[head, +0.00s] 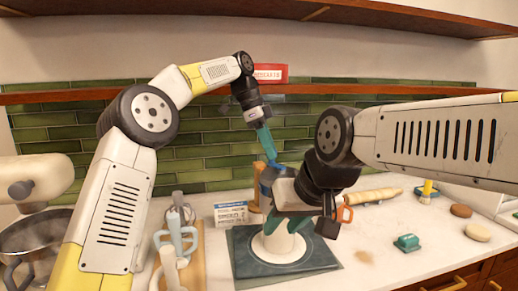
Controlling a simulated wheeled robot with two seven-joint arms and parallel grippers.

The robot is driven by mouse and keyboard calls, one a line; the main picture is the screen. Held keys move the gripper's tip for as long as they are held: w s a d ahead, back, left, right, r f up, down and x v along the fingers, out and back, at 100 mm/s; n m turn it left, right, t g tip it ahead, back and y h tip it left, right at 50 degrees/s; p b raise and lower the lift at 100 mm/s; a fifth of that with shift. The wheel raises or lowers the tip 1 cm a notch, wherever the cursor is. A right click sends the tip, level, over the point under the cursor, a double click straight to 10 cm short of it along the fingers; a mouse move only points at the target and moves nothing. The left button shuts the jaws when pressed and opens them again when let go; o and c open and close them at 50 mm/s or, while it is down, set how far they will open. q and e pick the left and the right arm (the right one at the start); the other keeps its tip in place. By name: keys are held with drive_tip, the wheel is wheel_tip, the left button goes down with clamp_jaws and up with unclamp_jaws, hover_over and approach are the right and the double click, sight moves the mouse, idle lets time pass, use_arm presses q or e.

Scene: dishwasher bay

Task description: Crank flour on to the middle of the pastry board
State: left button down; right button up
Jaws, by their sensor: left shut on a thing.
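The pastry board (325,258) is a dark slab on the counter at front centre. A white rounded shape (278,246) stands at its middle, partly hidden behind my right gripper; I cannot tell whether it is flour or a vessel. My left gripper (270,150) reaches down from above and is shut on a small blue piece (274,163) at the top of a grey-blue object (266,180), which may be the flour crank. My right gripper (287,228) is low over the board beside that object, teal fingers near the white shape. Its grip is hidden.
A white-and-blue box (231,212) and light blue utensils (174,232) stand left of the board. A mixer (36,178) with a steel bowl (35,235) is far left. A rolling pin (376,195), a yellow-handled brush (427,188) and a teal item (407,242) lie right.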

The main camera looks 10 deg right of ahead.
use_arm(q)
drive_tip(key=c, duration=1.1)
unclamp_jaws()
drive_tip(key=v, duration=0.7)
drive_tip(key=shift+w+a+r, duration=0.1)
drive_tip(key=shift+r, duration=0.1)
